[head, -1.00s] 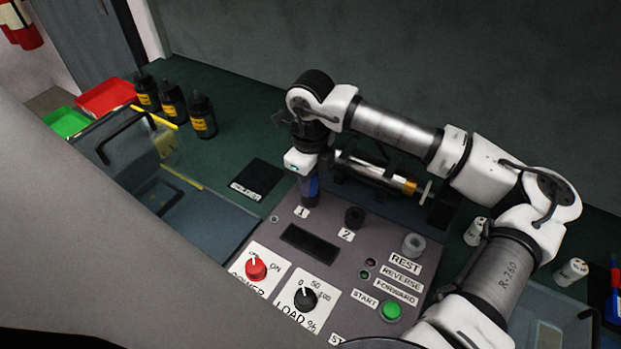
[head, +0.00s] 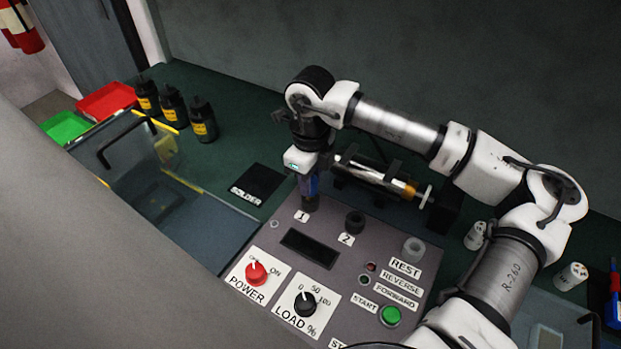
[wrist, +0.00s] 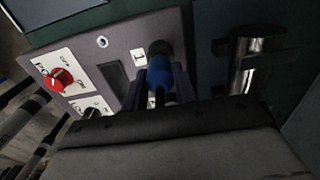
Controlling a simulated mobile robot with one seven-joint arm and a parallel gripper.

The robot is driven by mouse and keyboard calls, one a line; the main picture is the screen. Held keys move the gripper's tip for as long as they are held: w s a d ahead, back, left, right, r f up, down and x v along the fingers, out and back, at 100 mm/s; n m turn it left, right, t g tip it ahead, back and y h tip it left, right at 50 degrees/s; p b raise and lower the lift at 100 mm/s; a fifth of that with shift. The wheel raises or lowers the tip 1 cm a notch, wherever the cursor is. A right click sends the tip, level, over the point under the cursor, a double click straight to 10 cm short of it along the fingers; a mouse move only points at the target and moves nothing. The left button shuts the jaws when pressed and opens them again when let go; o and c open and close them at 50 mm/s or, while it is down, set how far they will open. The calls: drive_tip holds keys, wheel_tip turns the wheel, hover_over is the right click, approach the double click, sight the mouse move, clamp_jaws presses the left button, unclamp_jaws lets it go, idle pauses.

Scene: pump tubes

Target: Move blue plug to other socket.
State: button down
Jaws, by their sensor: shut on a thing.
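The blue plug (wrist: 158,88) sits between the fingers of my gripper (wrist: 160,92) in the wrist view, at the socket labelled 1 (head: 303,216). In the head view my gripper (head: 309,188) points down over that socket and is shut on the plug, which shows only as a bit of blue. I cannot tell how deep the plug sits in socket 1. Socket 2 (head: 354,221) is a black round socket to the right and looks empty. A grey round socket labelled REST (head: 413,247) is further right.
The grey panel (head: 345,262) carries a red POWER knob (head: 256,272), a black LOAD knob (head: 305,303) and a green START button (head: 390,315). A syringe-like cylinder (head: 375,175) lies behind the sockets. Several black bottles (head: 203,120) stand at the back left.

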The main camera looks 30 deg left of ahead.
drive_tip(key=shift+r+p, duration=0.5)
drive_tip(key=shift+r, duration=1.25)
drive_tip(key=shift+a, duration=0.1)
